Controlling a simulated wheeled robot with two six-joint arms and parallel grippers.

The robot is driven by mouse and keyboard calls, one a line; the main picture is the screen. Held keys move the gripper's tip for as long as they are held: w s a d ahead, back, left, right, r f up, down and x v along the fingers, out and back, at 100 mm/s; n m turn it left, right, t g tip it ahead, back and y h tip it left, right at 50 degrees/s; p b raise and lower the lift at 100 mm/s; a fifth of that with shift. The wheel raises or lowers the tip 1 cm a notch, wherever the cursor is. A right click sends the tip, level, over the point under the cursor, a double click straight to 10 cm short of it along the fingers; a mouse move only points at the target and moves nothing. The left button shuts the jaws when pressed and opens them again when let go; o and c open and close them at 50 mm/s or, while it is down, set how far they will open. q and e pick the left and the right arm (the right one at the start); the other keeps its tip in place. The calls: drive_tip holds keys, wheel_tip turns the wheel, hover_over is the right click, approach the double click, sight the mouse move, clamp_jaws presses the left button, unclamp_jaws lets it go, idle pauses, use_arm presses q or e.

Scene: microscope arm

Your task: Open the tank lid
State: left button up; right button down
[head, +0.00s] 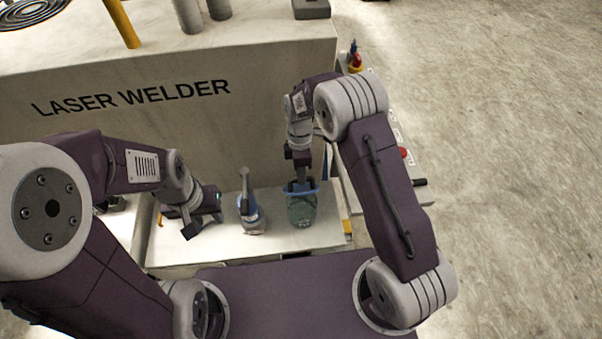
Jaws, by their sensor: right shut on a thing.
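A small greenish, see-through tank (302,213) stands on the pale bench ledge. It has a blue rim at its top, and its lid is mostly hidden under my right gripper. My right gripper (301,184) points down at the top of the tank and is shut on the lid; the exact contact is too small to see. My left gripper (203,222) is to the left, low over the ledge, with its dark fingers apart and nothing between them.
The laser welder block (150,130) rises behind the ledge (200,247). A side panel with red buttons (404,153) lies right of the tank, partly behind my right arm.

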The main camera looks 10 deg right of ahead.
idle(0.8)
drive_tip(key=w, duration=0.4)
drive_tip(key=shift+w+r, duration=0.4)
drive_tip(key=c, duration=1.5)
unclamp_jaws()
drive_tip(key=shift+o, duration=0.5)
drive_tip(key=shift+w+a, duration=0.1)
